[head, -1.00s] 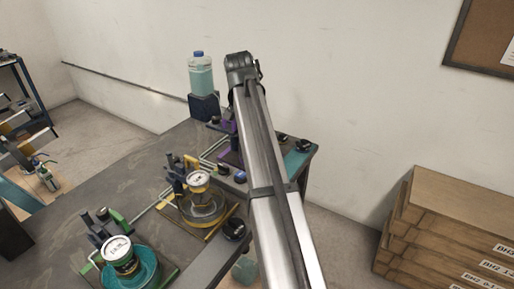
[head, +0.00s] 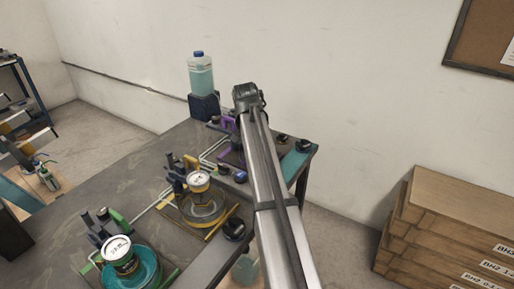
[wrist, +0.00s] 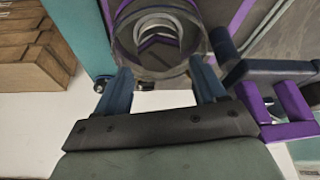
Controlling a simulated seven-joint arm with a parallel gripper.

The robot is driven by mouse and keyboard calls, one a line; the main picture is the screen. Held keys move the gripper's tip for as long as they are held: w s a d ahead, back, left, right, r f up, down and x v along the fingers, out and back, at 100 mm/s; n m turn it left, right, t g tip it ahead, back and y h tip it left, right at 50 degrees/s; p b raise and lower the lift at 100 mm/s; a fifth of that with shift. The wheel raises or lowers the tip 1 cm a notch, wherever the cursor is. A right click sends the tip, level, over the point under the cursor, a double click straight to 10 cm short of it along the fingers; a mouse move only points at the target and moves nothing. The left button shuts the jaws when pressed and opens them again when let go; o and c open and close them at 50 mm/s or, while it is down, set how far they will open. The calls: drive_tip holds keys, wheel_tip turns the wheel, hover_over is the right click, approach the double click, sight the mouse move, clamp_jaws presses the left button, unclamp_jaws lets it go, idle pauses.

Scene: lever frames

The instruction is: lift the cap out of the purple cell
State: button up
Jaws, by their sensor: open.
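The purple cell (head: 232,157) stands at the far right part of the bench in the head view, partly behind my arm. Its purple lever (head: 223,124) also shows in the wrist view (wrist: 287,112), at the right. A clear round piece with grey rings inside (wrist: 158,22) lies at the top of the wrist view. I cannot tell whether it is the cap or the cell's glass wall. My gripper (wrist: 167,80) is open, its two blue fingers apart near the lower edge of that round piece. Nothing is held between them. My fingers are hidden in the head view.
A dark blue bar (wrist: 270,69) lies close to my right finger. The yellow cell (head: 203,210) and green cell (head: 130,265) stand nearer on the bench. A bottle on a dark block (head: 201,74) is behind. Boxes (head: 450,235) are stacked at the right.

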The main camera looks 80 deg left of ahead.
drive_tip(key=x, duration=0.3)
drive_tip(key=shift+f, duration=0.15)
drive_tip(key=c, duration=1)
